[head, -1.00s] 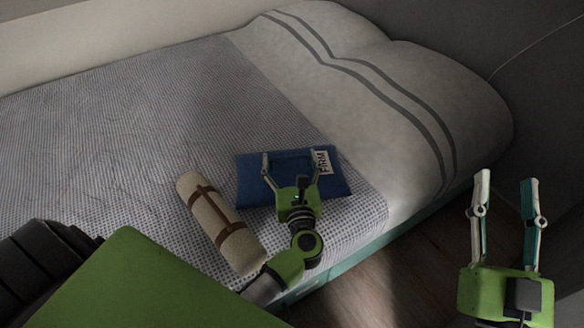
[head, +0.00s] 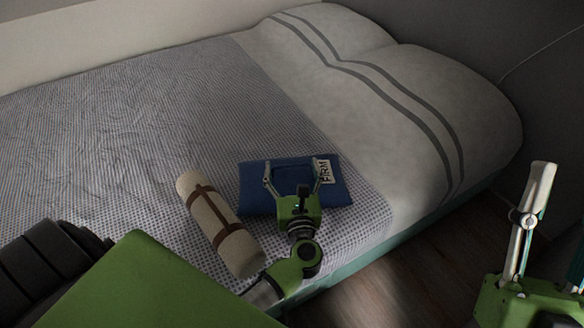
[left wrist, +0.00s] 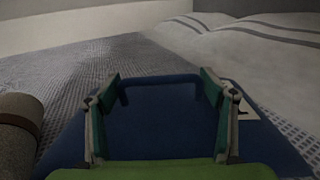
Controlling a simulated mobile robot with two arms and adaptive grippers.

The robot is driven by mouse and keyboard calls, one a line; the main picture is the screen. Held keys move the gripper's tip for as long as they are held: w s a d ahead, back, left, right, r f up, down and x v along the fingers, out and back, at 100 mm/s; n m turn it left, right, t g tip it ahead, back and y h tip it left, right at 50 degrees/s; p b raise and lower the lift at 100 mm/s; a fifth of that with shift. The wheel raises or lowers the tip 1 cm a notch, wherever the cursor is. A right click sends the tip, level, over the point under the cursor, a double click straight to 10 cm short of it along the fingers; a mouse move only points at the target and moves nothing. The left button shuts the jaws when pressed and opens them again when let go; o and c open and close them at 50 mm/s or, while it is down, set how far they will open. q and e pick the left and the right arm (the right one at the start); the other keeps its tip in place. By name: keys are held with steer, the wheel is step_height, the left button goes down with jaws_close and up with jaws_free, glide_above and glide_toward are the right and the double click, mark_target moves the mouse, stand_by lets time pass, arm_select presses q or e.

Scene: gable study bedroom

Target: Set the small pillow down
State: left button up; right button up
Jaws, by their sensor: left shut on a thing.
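The small pillow (head: 258,200) is a flat blue cushion with a white label reading FIRM. It is over the near side of the bed (head: 120,110), by the big white pillow end; I cannot tell whether it fully rests on the cover. My left gripper (head: 292,172) is shut on the small pillow, with one finger at each side of a raised blue part. In the left wrist view the small pillow (left wrist: 165,110) lies between and beyond the fingers. My right gripper (head: 556,225) is at the right edge, partly cut off, open and empty, away from the bed.
A beige roll with brown straps (head: 215,222) lies on the bed just left of the small pillow; a narrow strip of cover separates them. A large white striped pillow (head: 410,110) fills the head end. The patterned cover behind is clear.

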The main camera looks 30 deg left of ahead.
arm_select(q)
steer(key=o, duration=1.7)
